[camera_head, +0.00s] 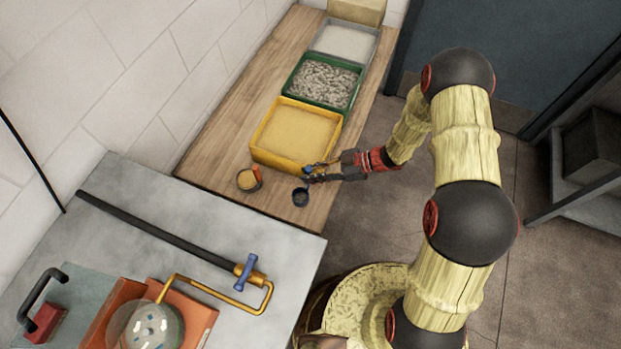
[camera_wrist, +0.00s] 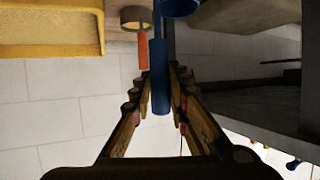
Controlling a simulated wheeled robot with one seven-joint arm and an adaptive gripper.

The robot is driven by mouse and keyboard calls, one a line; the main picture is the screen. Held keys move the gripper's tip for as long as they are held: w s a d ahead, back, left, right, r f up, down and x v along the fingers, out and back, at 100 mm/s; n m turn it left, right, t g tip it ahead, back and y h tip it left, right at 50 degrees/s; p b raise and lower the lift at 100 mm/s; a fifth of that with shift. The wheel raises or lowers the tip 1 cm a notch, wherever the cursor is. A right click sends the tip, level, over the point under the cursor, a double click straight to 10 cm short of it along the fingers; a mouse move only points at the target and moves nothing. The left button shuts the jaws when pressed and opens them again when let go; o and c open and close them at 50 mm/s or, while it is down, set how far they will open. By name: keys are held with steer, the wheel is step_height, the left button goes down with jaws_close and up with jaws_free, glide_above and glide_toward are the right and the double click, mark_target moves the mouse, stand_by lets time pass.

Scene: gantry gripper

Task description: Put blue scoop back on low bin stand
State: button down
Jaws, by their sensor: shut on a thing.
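The blue scoop (camera_head: 300,197) has a dark blue cup, seen in the head view over the front right part of the wooden-topped stand with the bins (camera_head: 218,150). Its blue handle (camera_wrist: 159,85) stands between my fingers in the wrist view, with the cup (camera_wrist: 180,6) at the top edge. My gripper (camera_head: 308,174) is shut on the handle, beside the front right corner of the yellow bin. It also shows in the wrist view (camera_wrist: 160,88). I cannot tell whether the cup touches the wood.
An orange-handled scoop (camera_head: 249,181) is left of the blue one, also in the wrist view (camera_wrist: 142,50). A yellow bin (camera_head: 277,161), green bin (camera_head: 289,104) and grey bin (camera_head: 318,52) line the stand. A metal table (camera_head: 140,195) with a bent brass rod (camera_head: 205,288) is in front.

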steer(key=shift+w+f, duration=0.3)
steer(key=shift+f, duration=0.1)
steer(key=shift+w+f+b, duration=0.15)
steer(key=shift+f+b, duration=0.4)
steer(key=shift+f, duration=0.35)
steer(key=shift+w+f+b, duration=0.15)
steer(key=shift+f+b, duration=0.35)
steer(key=shift+f, duration=0.4)
steer(key=shift+f, duration=0.15)
steer(key=c, duration=1.7)
jaws_free()
steer(key=shift+c, duration=0.2)
steer(key=p+v, duration=0.3)
steer(key=v, duration=0.9)
steer(key=shift+r+p, duration=0.2)
steer(key=shift+p, duration=0.15)
